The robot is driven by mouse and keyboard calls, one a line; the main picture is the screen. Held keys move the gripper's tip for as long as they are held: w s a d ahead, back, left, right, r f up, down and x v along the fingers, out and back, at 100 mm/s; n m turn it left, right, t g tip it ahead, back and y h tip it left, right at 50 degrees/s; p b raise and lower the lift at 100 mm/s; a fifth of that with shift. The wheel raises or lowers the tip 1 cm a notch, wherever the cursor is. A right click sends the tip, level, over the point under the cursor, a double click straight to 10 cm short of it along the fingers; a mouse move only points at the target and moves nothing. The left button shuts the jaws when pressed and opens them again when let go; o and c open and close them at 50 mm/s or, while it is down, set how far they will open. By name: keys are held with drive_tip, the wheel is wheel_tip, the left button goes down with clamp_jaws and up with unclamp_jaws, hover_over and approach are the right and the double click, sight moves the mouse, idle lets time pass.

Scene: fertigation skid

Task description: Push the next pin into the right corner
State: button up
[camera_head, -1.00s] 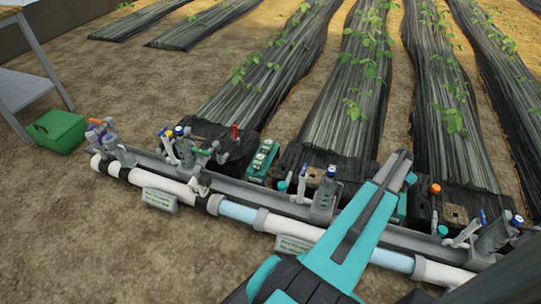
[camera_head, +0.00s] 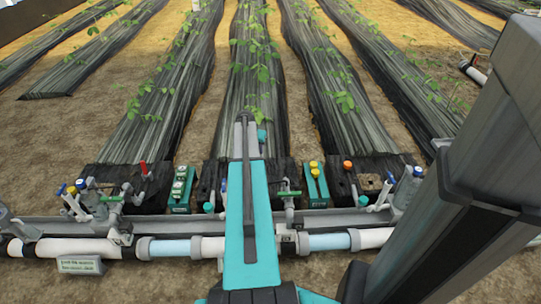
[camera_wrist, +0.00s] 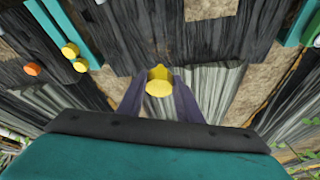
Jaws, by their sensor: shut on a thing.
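My gripper (camera_head: 245,122) is at the end of the teal arm, in the middle of the head view, over the near end of the middle black film bed (camera_head: 268,95). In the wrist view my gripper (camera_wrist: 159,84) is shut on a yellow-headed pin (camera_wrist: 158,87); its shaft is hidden. Two more yellow-headed pins (camera_head: 316,168) stand in a teal holder (camera_head: 318,192) to the right; they also show in the wrist view (camera_wrist: 70,50).
A grey rail and white pipe (camera_head: 80,247) with valves run across the front. An orange cap (camera_head: 347,165) is right of the teal holder. Another teal block (camera_head: 181,188) stands left of my arm. My grey column (camera_head: 470,150) blocks the right side.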

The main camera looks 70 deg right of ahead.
drive_tip(key=w+a+r+n+t, duration=0.1)
drive_tip(key=w+a+r+n, duration=0.3)
drive_tip(key=w+a, duration=0.6)
drive_tip(key=w+a+r+n+t+y, duration=0.1)
drive_tip(key=w+a+r, duration=0.6)
drive_tip(key=w+a, duration=0.3)
drive_tip(key=w+a+r+n+t, duration=0.1)
drive_tip(key=w+a+r+n, duration=0.3)
drive_tip(key=w+a, duration=0.65)
drive_tip(key=w+a+r+n+y, duration=0.1)
drive_tip(key=a+r, duration=0.4)
drive_tip(key=a, duration=0.9)
drive_tip(key=w+a+r+n+y, duration=0.1)
drive_tip(key=a+r+n, duration=0.3)
drive_tip(key=a, duration=1.1)
drive_tip(key=w+a+r+n+t+y, duration=0.1)
drive_tip(key=a+r, duration=0.6)
drive_tip(key=a, duration=0.7)
drive_tip(key=shift+w+a+n, duration=0.25)
drive_tip(key=shift+w+n, duration=0.65)
drive_tip(key=shift+w, duration=0.25)
drive_tip(key=shift+s+f, duration=0.1)
